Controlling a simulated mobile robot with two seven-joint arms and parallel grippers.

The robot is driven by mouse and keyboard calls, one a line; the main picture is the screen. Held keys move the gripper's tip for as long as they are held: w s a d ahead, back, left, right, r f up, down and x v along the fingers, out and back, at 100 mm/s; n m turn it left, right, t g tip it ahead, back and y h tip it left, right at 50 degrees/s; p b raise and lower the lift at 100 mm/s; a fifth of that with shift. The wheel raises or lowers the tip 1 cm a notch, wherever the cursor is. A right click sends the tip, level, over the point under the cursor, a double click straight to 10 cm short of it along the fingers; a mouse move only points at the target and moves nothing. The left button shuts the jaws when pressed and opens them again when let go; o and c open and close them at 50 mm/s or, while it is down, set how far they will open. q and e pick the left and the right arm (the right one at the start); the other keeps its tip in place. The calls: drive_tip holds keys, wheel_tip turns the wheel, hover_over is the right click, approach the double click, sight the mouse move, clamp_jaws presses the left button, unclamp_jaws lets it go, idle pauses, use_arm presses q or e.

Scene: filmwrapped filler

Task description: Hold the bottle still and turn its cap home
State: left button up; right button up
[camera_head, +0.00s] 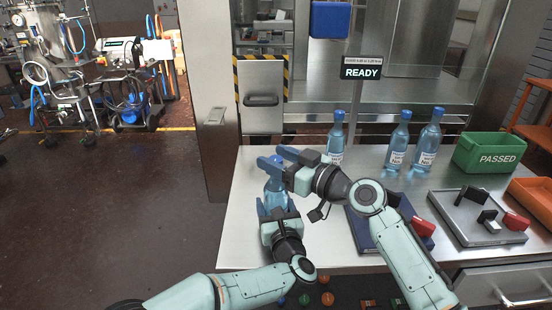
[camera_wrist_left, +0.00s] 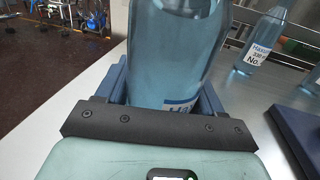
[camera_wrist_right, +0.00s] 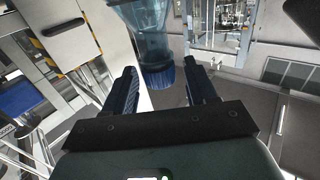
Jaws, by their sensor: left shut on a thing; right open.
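A clear blue bottle (camera_head: 275,192) stands upright at the near left of the bench. My left gripper (camera_head: 277,209) is shut around its lower body. In the left wrist view the bottle (camera_wrist_left: 172,50) fills the space between the blue fingers, with part of its white label showing. My right gripper (camera_head: 275,157) is open at the bottle's top. In the right wrist view the ribbed blue cap (camera_wrist_right: 158,78) is on the bottle's neck, between the two open fingers, with a gap on each side. How far the cap is screwed down I cannot tell.
Several other blue-capped bottles (camera_head: 397,143) stand at the back of the bench. A green PASSED bin (camera_head: 487,153), an orange bin (camera_head: 535,196) and a grey tray (camera_head: 470,220) are at the right. A dark blue base (camera_head: 367,230) lies behind my right arm. A READY sign (camera_head: 362,72) stands behind.

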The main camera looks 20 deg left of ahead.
drive_tip(key=shift+w+a, duration=0.1)
drive_tip(key=shift+a, duration=0.15)
drive_tip(key=c, duration=0.9)
drive_tip(key=shift+r+m+t+h, duration=0.1)
drive_tip(key=shift+m+t+h, duration=0.2)
drive_tip(key=shift+m+t, duration=0.15)
drive_tip(key=shift+m+t+h, duration=0.3)
drive_tip(key=shift+m+t, duration=0.05)
drive_tip(key=shift+t, duration=0.3)
drive_tip(key=o, duration=0.9)
drive_tip(key=shift+d, duration=0.1)
